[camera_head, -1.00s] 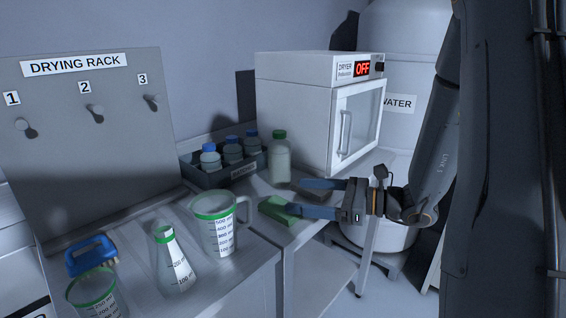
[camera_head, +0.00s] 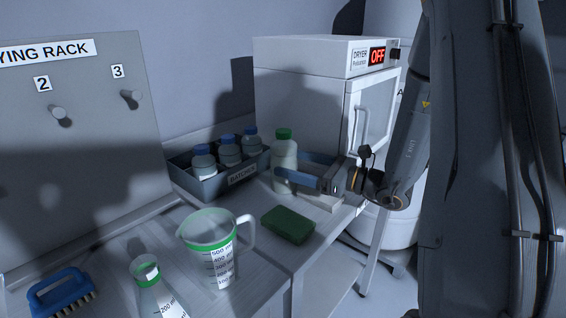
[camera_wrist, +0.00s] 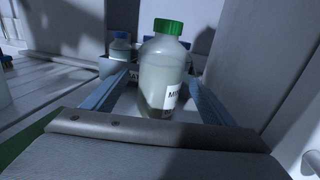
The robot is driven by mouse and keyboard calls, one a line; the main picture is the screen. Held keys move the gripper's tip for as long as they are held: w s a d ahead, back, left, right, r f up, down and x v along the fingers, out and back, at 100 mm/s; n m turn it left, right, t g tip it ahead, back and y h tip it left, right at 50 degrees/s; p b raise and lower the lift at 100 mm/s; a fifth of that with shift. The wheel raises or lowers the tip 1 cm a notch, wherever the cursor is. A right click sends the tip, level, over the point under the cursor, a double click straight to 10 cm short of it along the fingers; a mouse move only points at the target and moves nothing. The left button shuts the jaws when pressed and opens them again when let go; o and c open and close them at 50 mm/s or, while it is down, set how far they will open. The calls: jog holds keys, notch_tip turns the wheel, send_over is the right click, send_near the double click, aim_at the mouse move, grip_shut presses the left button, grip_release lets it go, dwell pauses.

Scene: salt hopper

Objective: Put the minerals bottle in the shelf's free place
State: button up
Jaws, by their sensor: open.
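The minerals bottle (camera_head: 285,163) is pale and translucent with a green cap, and stands upright on the bench beside the grey crate. In the wrist view the bottle (camera_wrist: 163,75) shows part of its label, starting "MI". My gripper (camera_head: 296,172) is open with its fingers level, reaching left to the bottle. In the wrist view the gripper (camera_wrist: 158,90) has one finger on each side of the bottle, with gaps visible beside it. I cannot tell whether either finger touches it. No shelf with a free place can be made out.
A grey crate (camera_head: 208,190) labelled "BATCH" holds several blue-capped bottles. A dryer (camera_head: 300,95) reading OFF stands behind the bottle. A green sponge (camera_head: 288,224), a measuring jug (camera_head: 212,250), a flask (camera_head: 157,295) and a blue brush (camera_head: 62,292) lie nearer. A drying rack (camera_head: 100,150) stands left.

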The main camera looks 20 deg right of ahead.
aim_at(284, 159)
jog(key=shift+p+x, duration=0.4)
jog(key=shift+x, duration=1.55)
jog(key=c, duration=1.6)
jog(key=shift+r, duration=0.15)
jog(key=shift+c, duration=0.5)
jog(key=shift+r, duration=0.1)
